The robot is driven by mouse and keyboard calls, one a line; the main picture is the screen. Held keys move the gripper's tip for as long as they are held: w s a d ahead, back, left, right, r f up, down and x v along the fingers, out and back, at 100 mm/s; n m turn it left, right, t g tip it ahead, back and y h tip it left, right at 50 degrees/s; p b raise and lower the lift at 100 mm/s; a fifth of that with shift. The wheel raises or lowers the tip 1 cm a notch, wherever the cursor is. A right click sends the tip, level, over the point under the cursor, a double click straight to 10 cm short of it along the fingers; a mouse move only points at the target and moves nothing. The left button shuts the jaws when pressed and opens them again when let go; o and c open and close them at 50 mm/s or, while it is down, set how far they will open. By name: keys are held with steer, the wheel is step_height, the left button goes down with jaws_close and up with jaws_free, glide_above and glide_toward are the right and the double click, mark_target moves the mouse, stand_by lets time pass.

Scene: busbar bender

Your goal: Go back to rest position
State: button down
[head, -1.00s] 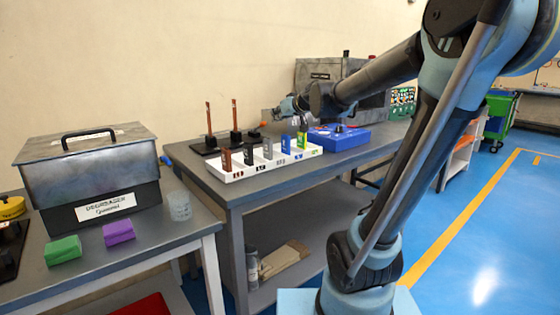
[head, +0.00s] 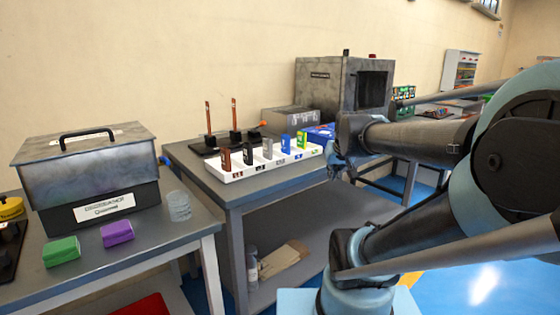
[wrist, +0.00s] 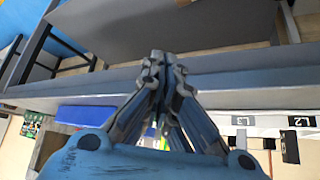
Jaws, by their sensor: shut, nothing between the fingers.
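My gripper (wrist: 164,72) shows in the wrist view with its two fingertips together and nothing between them. In the head view my gripper (head: 334,170) is small and partly hidden by my own wrist, just in front of the table edge at the right end of the white block rack (head: 262,171). The rack holds several upright coloured blocks. In the wrist view the table's front edge (wrist: 60,88) runs behind the fingers, apart from them as far as I can tell.
A blue box (head: 318,133) sits behind the gripper and is partly hidden. The bender with copper bars (head: 235,120) stands at the back of the table. A grey degreaser tank (head: 90,170) is on the left table. Open blue floor (head: 450,285) lies at right.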

steer(key=s+f+g, duration=0.2)
steer(key=s+f, duration=0.4)
steer(key=s, duration=0.2)
steer(key=s+d+f+g, duration=0.1)
steer(key=s+f+g, duration=0.2)
steer(key=s+f, duration=0.2)
steer(key=s, duration=0.3)
steer(key=shift+s+f+h, duration=0.2)
steer(key=shift+f+h, duration=0.1)
steer(key=shift+f, duration=0.1)
steer(key=shift+w, duration=0.1)
steer(key=shift+w+f, duration=0.2)
steer(key=shift+w, duration=0.15)
